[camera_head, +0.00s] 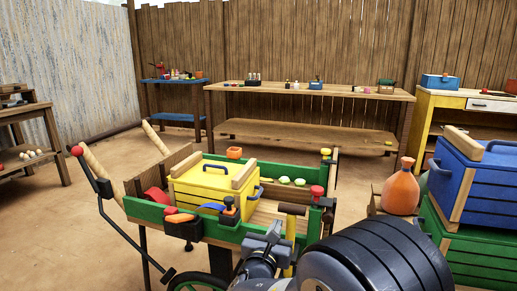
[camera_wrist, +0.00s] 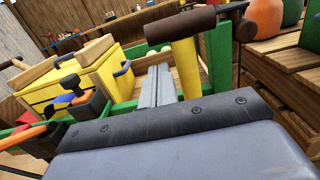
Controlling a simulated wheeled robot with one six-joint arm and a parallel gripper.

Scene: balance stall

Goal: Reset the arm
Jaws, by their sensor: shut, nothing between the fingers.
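My arm reaches in from the lower right of the head view, its dark ribbed part large in the foreground. My gripper (camera_head: 272,232) is at the near right corner of the green-sided cart (camera_head: 150,213). In the wrist view my gripper (camera_wrist: 158,72) shows two grey fingers side by side, shut with nothing between them. Just right of the fingers stands a yellow post with a brown crossbar (camera_wrist: 186,66); it also shows in the head view (camera_head: 290,230). I cannot tell whether the fingers touch it.
The cart holds a yellow box (camera_head: 205,188) and small items. A blue box (camera_head: 470,172) on green crates and an orange jug (camera_head: 400,192) stand close at right. A long wooden table (camera_head: 300,90) stands behind. Bare floor (camera_head: 60,235) lies left.

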